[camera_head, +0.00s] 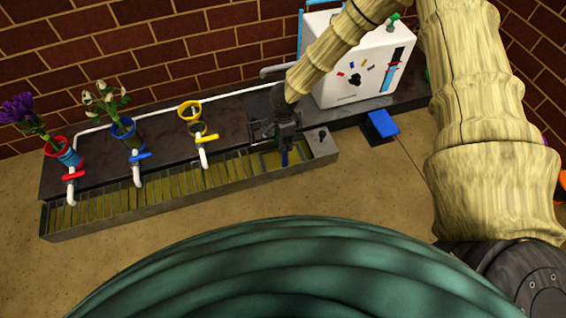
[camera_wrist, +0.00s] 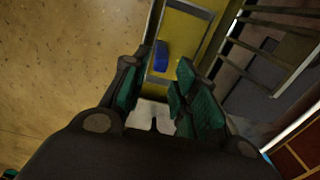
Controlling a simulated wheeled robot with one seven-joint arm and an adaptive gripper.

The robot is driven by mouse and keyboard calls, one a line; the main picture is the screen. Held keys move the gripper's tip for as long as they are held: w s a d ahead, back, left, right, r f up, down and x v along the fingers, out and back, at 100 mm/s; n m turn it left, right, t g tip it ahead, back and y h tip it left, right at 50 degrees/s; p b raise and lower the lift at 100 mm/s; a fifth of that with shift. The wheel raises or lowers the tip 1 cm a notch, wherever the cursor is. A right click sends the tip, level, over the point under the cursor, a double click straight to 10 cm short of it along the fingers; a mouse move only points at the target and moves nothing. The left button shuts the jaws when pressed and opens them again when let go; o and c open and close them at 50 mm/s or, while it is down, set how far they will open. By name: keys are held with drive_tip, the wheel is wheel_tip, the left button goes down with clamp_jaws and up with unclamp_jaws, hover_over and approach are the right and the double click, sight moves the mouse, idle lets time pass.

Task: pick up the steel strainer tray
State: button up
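A long grey metal trough (camera_head: 190,202) with yellowish slatted sections runs along the front of the dark counter. A grey metal piece with a black knob (camera_head: 322,135) is at its right end. I cannot tell which metal part is the steel strainer tray. My gripper (camera_head: 286,147) is over the trough's right part, pointing down. In the wrist view its dark green-padded fingers are apart. A small blue thing (camera_wrist: 161,56) shows between and beyond them against the yellow trough floor (camera_wrist: 180,42). The gap looks empty, but my gripper hides part of the trough.
Faucets with red, blue and yellow (camera_head: 208,138) handles overhang the trough. Cups with flowers stand behind the left ones. A white box (camera_head: 352,78) stands at the back right. A blue block (camera_head: 383,123) sits right of the trough. The tan floor in front is clear.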

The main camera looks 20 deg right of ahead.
sight(285, 156)
wheel_tip(285, 156, down, 5)
drive_tip(key=shift+r+b, duration=0.1)
drive_tip(key=shift+b, duration=0.9)
drive_tip(key=shift+w+d+f+b, duration=0.1)
drive_tip(key=shift+d+f+b, duration=0.05)
drive_tip(key=shift+f+b, duration=1.05)
drive_tip(key=shift+w+d+f+b, duration=0.1)
drive_tip(key=shift+f+b, duration=0.75)
drive_tip(key=shift+f, duration=0.65)
drive_tip(key=shift+c, duration=0.2)
clamp_jaws()
